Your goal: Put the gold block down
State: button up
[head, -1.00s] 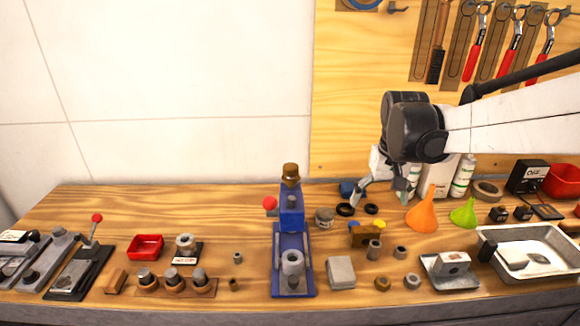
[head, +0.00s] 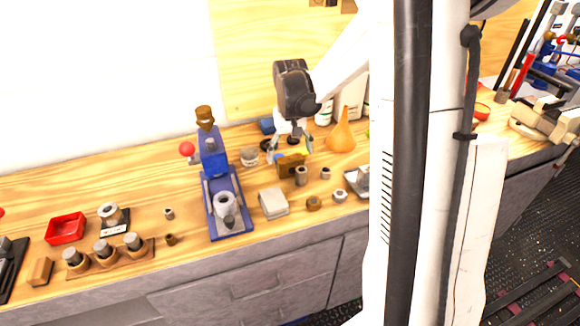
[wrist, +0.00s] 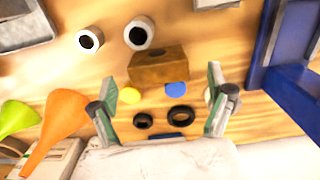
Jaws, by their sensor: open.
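A brownish-gold block (head: 289,167) rests on the wooden bench top, right of the blue press (head: 226,205). In the wrist view the block (wrist: 158,66) lies just beyond the fingertips, roughly centred between them. My gripper (head: 294,147) is just behind and above the block in the head view. Its two fingers (wrist: 161,92) are spread wide in the wrist view, with nothing held between them. A yellow round piece (wrist: 132,95) and a blue round piece (wrist: 177,88) sit against the block's near side in the wrist view.
Two grey cylinders (wrist: 139,33) and (wrist: 89,40) stand near the block. Two black rings (wrist: 179,116) and (wrist: 143,121) lie on the gripper side. An orange funnel (head: 342,132) is to the right, and a pale square block (head: 273,202) is in front.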

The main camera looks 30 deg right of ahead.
aim_at(291, 167)
jog(key=shift+d+f, duration=0.15)
jog(key=shift+f, duration=2.9)
jog(key=shift+r, duration=0.1)
jog(key=c, duration=1.8)
